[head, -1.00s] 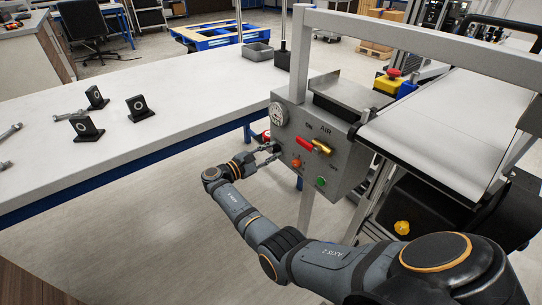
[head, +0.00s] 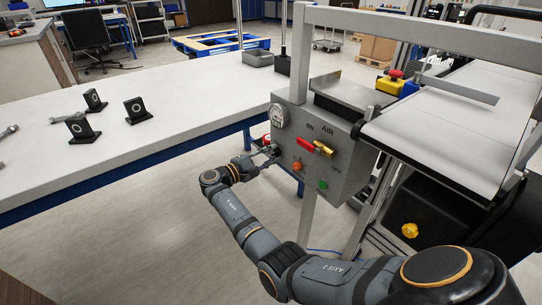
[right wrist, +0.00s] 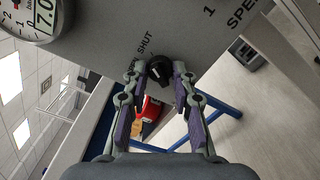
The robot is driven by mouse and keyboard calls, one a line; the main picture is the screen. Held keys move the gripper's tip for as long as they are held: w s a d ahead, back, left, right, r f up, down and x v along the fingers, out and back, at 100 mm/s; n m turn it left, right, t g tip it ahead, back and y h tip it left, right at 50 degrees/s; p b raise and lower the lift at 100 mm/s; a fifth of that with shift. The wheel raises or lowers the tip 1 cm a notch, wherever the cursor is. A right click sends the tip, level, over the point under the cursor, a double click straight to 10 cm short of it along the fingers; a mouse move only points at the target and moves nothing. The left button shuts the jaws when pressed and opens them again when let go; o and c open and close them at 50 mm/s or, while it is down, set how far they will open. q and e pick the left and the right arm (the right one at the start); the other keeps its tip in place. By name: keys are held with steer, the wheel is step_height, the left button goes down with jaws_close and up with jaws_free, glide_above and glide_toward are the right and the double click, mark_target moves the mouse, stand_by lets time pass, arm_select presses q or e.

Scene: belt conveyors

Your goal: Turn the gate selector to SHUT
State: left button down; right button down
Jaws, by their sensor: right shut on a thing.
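The gate selector is a small black knob (right wrist: 158,70) on the grey control panel, seen in the right wrist view. The word SHUT is printed just above it, and a second label on its left is partly hidden. My right gripper (right wrist: 160,76) is shut on the knob, with a fingertip on each side. I cannot tell which way the knob points. In the head view my right gripper (head: 267,156) is at the left side of the panel (head: 345,178), and its fingers hide the knob. My left gripper is not in view.
The panel also carries a gauge (head: 278,116), red and yellow AIR handles (head: 308,147), an orange button (head: 297,166) and a green button (head: 323,184). A white table (head: 180,100) stands left. The conveyor belt (head: 440,130) is on the right, with a grey bar (head: 460,90) above it.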

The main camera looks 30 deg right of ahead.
steer(key=c, duration=1.1)
jaws_free()
steer(key=a, duration=0.7)
steer(key=shift+s+a, duration=0.25)
steer(key=shift+s, duration=0.05)
